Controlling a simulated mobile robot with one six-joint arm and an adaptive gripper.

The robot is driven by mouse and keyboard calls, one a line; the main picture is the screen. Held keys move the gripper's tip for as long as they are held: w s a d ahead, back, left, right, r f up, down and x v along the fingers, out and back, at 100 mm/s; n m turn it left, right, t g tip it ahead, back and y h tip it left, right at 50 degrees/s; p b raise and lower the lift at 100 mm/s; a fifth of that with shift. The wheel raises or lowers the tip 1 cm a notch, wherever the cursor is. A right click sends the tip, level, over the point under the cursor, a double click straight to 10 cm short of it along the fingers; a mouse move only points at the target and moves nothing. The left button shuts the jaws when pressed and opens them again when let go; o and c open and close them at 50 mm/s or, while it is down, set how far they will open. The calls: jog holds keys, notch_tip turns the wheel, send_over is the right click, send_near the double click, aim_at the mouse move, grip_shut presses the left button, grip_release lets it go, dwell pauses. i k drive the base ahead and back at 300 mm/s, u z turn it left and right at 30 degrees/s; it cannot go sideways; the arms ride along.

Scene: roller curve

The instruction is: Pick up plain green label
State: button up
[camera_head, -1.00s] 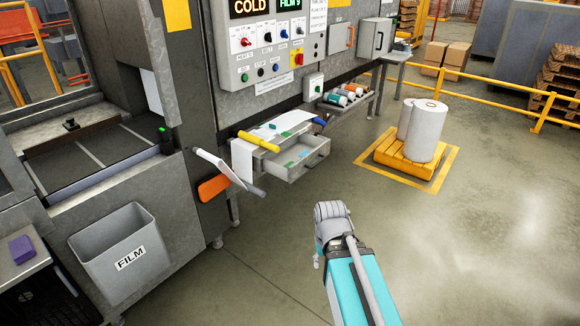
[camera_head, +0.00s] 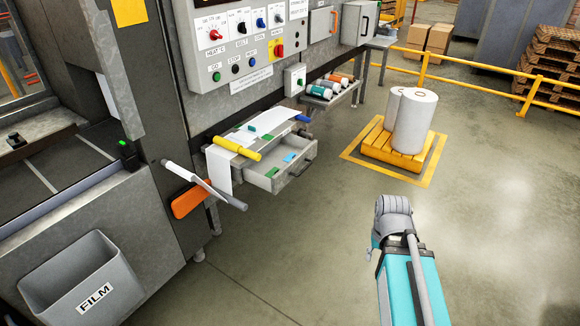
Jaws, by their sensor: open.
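A small pull-out drawer (camera_head: 293,173) stands open under the bench by the machine. In it lie a green piece (camera_head: 271,172), a blue piece (camera_head: 289,157) and another small greenish piece near the right side. They are too small to tell whether any is plain or printed. A small green item (camera_head: 252,129) also lies on the bench top above the drawer. My arm shows at the lower right, apart from the drawer, but my gripper itself is not visible.
A yellow roller (camera_head: 237,148) and white film sheet hang over the bench. A pale bar (camera_head: 204,185) sticks out beside an orange paddle (camera_head: 190,200). A FILM bin (camera_head: 81,282) stands lower left. Large rolls (camera_head: 414,121) stand on a yellow pallet. Floor between is clear.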

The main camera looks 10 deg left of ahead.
aim_at(270, 174)
jog(key=z, duration=0.15)
jog(key=i, duration=1.15)
jog(key=u, duration=0.65)
jog(key=i, duration=0.3)
jog(key=u, duration=0.45)
